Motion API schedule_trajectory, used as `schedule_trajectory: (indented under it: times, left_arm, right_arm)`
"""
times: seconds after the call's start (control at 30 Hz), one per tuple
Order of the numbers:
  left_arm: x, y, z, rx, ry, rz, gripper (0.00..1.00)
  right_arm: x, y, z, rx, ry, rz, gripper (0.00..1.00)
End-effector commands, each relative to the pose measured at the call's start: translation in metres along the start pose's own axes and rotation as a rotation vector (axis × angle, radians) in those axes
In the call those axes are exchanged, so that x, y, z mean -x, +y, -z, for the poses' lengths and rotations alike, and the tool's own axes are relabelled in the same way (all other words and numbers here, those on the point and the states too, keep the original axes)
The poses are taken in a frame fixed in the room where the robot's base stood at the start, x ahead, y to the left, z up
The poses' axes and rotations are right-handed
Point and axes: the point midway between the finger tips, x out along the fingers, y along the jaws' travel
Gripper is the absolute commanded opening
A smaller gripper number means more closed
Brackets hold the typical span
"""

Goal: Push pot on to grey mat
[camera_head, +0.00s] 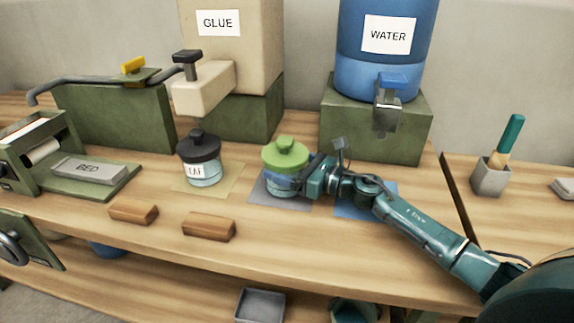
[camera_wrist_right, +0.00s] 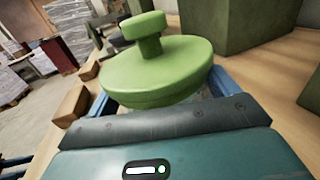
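The glass pot with a green lid (camera_head: 285,158) stands upright on the grey mat (camera_head: 266,194), with mat showing at its left and front. The green lid (camera_wrist_right: 155,70) fills the middle of the right wrist view and hides most of the pot's body. My right gripper (camera_head: 303,182) is at the pot's right side, close against it. Its blue fingers are spread wide, one on each side of the pot; contact is hard to tell. My left gripper is not in view.
A black-lidded pot (camera_head: 205,170) stands on a yellow mat (camera_head: 232,178) to the left. A blue mat (camera_head: 352,212) lies partly under my right arm. Two wooden blocks (camera_head: 209,227) lie in front. The glue (camera_head: 270,45) and water (camera_head: 365,75) dispensers stand behind.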

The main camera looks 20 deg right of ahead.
Motion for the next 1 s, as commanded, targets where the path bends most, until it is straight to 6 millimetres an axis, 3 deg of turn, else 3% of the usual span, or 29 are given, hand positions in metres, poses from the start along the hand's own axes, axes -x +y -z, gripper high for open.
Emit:
schedule_trajectory:
  times: [0.13,0.47,1.0]
  left_arm:
    - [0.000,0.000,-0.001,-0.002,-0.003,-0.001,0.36]
    - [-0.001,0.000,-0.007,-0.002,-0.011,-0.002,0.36]
    - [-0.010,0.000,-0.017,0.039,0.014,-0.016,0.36]
  right_arm:
    - [0.000,0.000,0.000,0.000,0.000,0.000,0.99]
    - [0.005,0.000,0.001,0.001,0.000,0.000,1.00]
    - [0.105,0.001,0.004,-0.001,0.003,-0.001,1.00]
